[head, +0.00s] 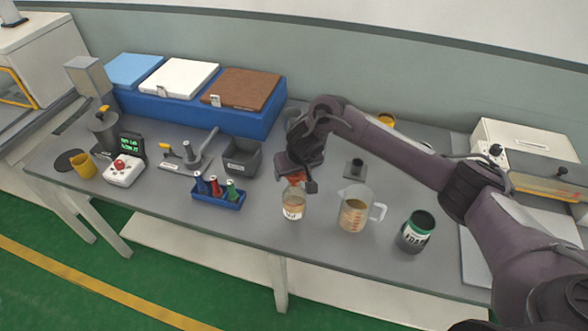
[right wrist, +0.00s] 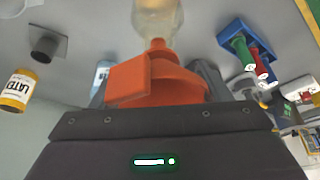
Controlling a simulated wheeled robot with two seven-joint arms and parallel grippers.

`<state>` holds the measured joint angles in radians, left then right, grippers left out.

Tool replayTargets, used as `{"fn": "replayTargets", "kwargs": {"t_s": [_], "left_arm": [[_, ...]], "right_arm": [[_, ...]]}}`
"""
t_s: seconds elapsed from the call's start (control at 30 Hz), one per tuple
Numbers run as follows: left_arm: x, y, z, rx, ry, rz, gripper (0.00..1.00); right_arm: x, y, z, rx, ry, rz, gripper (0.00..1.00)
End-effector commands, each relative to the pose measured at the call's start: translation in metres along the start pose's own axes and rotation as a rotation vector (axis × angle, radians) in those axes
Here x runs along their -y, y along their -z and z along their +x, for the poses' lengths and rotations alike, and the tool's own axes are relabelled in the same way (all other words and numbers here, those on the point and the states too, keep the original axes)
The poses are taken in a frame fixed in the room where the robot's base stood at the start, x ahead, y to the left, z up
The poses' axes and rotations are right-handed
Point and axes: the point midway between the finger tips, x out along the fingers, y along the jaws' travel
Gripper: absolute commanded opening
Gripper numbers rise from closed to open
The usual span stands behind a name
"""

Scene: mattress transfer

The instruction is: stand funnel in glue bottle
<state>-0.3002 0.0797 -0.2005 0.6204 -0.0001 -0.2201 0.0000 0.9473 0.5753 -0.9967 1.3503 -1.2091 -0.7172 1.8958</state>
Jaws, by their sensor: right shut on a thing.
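The glue bottle (head: 293,206), clear with amber contents and a white label, stands upright near the table's front edge. It also shows at the top of the right wrist view (right wrist: 157,18). My right gripper (head: 298,176) is directly above it, shut on the orange funnel (right wrist: 160,80). The funnel points its narrow spout at the bottle's neck. Spout and neck overlap in the right wrist view; I cannot tell how far the spout is inside. In the head view only a bit of orange shows under the gripper. My left gripper is not in view.
A measuring jug (head: 354,211) stands close right of the bottle, then a dark green-rimmed can (head: 415,232). A blue tray (head: 218,203) with small coloured bottles is on the left, a grey bin (head: 242,157) behind. A dark holder (head: 354,168) stands behind the jug. A yellow latex container shows in the wrist view (right wrist: 17,90).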

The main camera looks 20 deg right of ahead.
Motion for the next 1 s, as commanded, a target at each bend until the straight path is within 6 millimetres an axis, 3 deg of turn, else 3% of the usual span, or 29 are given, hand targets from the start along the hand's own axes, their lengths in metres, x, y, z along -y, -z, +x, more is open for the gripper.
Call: {"fn": "replayTargets", "kwargs": {"t_s": [1.0], "left_arm": [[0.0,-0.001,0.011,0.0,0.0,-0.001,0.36]], "right_arm": [[0.0,-0.01,0.024,0.001,0.0,0.0,0.48]]}}
